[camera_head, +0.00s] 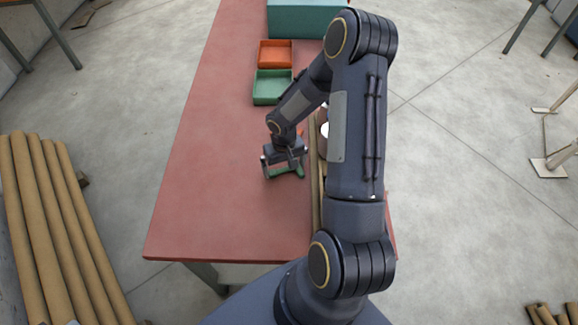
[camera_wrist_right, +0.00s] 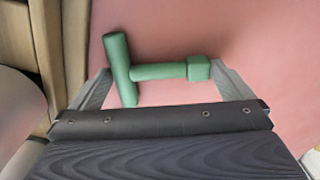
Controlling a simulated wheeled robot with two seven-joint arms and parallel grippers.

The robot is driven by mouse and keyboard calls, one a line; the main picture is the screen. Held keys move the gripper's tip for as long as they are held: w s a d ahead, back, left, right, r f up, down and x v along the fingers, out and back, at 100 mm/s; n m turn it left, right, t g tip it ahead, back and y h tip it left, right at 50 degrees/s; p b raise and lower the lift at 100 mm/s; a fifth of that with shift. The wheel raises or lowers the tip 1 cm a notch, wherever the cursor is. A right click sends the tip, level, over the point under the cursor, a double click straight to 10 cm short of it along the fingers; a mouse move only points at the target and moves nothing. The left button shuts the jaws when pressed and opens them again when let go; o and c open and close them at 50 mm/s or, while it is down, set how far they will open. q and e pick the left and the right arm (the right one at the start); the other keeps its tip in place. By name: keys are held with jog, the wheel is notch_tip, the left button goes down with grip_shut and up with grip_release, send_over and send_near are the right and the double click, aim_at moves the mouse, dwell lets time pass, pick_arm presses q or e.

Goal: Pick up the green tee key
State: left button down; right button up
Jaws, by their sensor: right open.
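The green tee key (camera_wrist_right: 158,72) lies on the red tabletop in the wrist view, with its crossbar at the left and its stem running right to a block-shaped end. In the head view a small part of the key (camera_head: 280,173) shows below my right gripper (camera_head: 284,172); the rest is hidden by it. My right gripper is open and points down over the key. In the wrist view its fingers stand at either end of the key's length. I cannot tell whether they touch it. My left gripper is not in view.
An orange tray (camera_head: 262,54) and a green tray (camera_head: 258,90) stand farther back on the red table (camera_head: 200,215), before a teal box (camera_head: 300,18). Long brown tubes run beside the gripper, partly behind my arm. The table's left part is clear. Cardboard tubes (camera_head: 45,220) lie at the left.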

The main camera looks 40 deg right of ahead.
jog(key=c, duration=0.7)
